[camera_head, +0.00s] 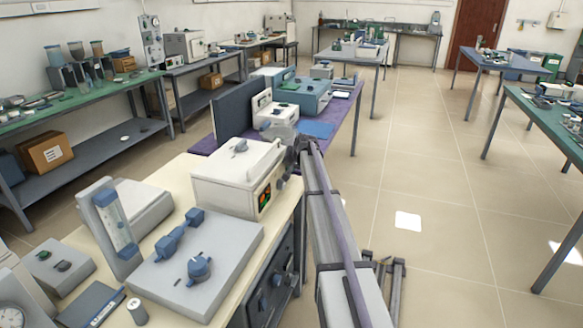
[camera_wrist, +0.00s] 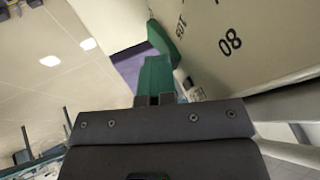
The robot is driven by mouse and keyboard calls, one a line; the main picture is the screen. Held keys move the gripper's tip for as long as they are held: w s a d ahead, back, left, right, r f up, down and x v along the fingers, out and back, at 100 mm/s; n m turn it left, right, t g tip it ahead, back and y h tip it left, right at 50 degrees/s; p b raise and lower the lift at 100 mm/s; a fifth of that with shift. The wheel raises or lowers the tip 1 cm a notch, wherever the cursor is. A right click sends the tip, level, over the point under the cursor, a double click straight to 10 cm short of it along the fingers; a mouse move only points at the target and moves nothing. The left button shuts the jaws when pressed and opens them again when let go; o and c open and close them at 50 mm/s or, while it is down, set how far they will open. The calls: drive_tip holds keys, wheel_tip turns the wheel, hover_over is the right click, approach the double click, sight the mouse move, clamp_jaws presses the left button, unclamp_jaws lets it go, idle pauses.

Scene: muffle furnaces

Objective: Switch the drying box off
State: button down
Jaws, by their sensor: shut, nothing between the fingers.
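A white box with a coloured front panel, which looks like the drying box (camera_head: 235,184), stands on the cream bench in the head view. My gripper (camera_head: 291,158) is at the far end of its right-hand front side. In the wrist view, my gripper (camera_wrist: 154,100) is shut and holds nothing. A green part (camera_wrist: 157,75) lies directly beyond the fingertips; I cannot tell whether they touch it. A pale panel (camera_wrist: 245,45) printed "80" and "105" fills the upper right. The switch's state cannot be made out.
A grey slab with blue valves (camera_head: 198,262) lies on the near bench. A purple table (camera_head: 345,112) with a dark screen (camera_head: 239,105) and other instruments stands just beyond the box. The tiled floor (camera_head: 430,190) to the right is open.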

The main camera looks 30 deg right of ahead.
drive_tip(key=shift+r, duration=0.5)
drive_tip(key=d+p+v, duration=0.1)
drive_tip(key=p+v, duration=0.8)
drive_tip(key=v, duration=0.3)
drive_tip(key=shift+s+d+f+p, duration=0.25)
drive_tip(key=shift+s+d+p, duration=0.1)
drive_tip(key=shift+s+p, duration=0.05)
drive_tip(key=shift+f, duration=0.1)
